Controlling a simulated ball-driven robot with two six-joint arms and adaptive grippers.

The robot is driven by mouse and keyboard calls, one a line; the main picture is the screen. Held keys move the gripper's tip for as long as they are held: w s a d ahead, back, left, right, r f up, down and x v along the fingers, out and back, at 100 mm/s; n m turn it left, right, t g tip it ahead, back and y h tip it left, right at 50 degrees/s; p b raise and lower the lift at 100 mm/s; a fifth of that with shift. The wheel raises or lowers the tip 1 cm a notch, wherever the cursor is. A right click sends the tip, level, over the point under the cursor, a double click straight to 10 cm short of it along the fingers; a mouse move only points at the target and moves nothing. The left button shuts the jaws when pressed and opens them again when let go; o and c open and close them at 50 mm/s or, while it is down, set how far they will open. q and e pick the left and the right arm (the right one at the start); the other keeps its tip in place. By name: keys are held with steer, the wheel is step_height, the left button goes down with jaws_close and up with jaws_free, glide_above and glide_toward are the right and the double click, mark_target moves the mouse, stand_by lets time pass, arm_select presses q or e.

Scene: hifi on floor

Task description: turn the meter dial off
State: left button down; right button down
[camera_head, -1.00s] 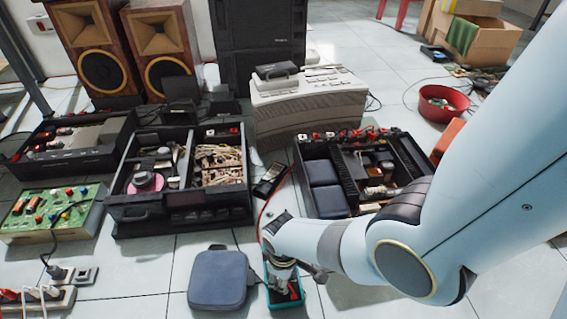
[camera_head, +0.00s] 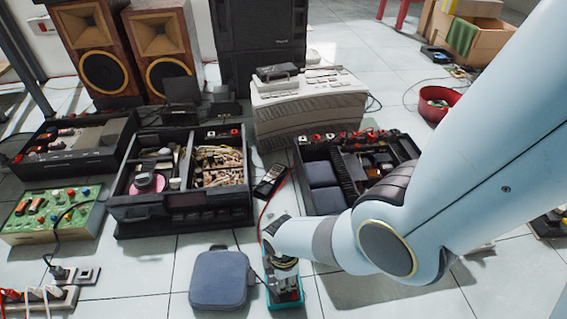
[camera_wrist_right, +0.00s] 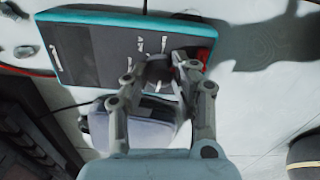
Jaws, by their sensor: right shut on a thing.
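The meter (camera_head: 292,303) has a teal edge and lies flat on the tiled floor, mostly hidden by my right arm in the head view. In the right wrist view the meter (camera_wrist_right: 90,55) fills the upper part, with its dark face, white print and a red patch at its right end. The round dark dial (camera_wrist_right: 157,68) sits between my right fingers. My right gripper (camera_wrist_right: 160,75) is shut on the dial from both sides. The dial's pointer setting cannot be read. My left gripper is not in view.
A blue-grey pouch (camera_head: 218,280) lies just left of the meter. A small dark handheld device (camera_head: 270,181) and open equipment cases (camera_head: 182,200) stand behind. A power strip (camera_head: 40,298) is at the lower left. Free floor lies at the lower right.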

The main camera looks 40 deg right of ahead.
steer(key=shift+n, duration=0.3)
steer(key=c, duration=1.1)
jaws_free()
step_height(320, 180, up, 12)
stand_by(0.4)
